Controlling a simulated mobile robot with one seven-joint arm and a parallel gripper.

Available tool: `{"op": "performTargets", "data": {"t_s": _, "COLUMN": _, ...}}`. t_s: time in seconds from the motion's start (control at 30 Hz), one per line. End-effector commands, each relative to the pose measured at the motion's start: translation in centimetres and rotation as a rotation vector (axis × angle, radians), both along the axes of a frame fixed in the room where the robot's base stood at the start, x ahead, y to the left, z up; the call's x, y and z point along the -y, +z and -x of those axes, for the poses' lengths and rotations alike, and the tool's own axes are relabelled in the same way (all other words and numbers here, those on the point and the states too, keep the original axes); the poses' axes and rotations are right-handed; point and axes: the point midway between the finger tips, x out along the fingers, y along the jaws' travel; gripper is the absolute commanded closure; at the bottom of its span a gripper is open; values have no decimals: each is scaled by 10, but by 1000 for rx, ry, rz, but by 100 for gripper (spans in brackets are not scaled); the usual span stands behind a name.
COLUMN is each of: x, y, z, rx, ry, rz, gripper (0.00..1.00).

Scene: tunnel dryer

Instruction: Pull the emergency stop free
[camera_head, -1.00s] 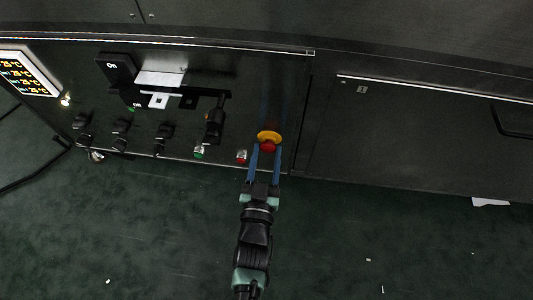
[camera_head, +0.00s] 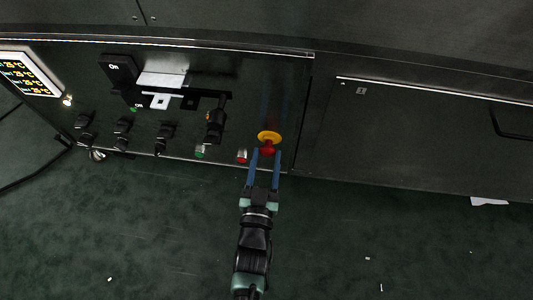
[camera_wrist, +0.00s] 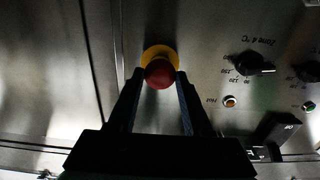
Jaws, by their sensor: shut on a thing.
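The emergency stop is a red mushroom button (camera_head: 267,151) on a yellow base (camera_head: 269,137), near the lower right corner of the dark control panel (camera_head: 205,75). My gripper (camera_head: 265,156) has its two blue fingers on either side of the red head, shut on it. In the wrist view the red head (camera_wrist: 159,73) sits between the fingertips (camera_wrist: 158,78), with the yellow base (camera_wrist: 160,54) behind it. More of the red head stands clear of the yellow base in the head view.
A red button (camera_head: 242,156) and a green button (camera_head: 201,152) sit left of the stop. Several black knobs (camera_head: 164,133) and a black switch handle (camera_head: 216,120) are farther left. A cabinet door (camera_head: 430,130) is at the right. Green floor (camera_head: 400,240) is open in front.

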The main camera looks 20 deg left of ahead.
Motion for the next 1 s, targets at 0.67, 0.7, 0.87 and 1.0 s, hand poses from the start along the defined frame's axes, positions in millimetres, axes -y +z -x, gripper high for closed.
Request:
{"op": "performTargets", "data": {"t_s": 0.67, "x": 2, "y": 0, "z": 7, "rx": -3, "ry": 0, "rz": 1, "gripper": 19}}
{"op": "performTargets", "data": {"t_s": 0.7, "x": 3, "y": 0, "z": 12, "rx": -4, "ry": 0, "rz": 1, "gripper": 19}}
{"op": "performTargets", "data": {"t_s": 0.87, "x": 11, "y": 2, "z": 41, "rx": -6, "ry": 1, "rz": 3, "gripper": 19}}
{"op": "performTargets", "data": {"t_s": 1.0, "x": 21, "y": 2, "z": 72, "rx": -7, "ry": 0, "rz": 2, "gripper": 19}}
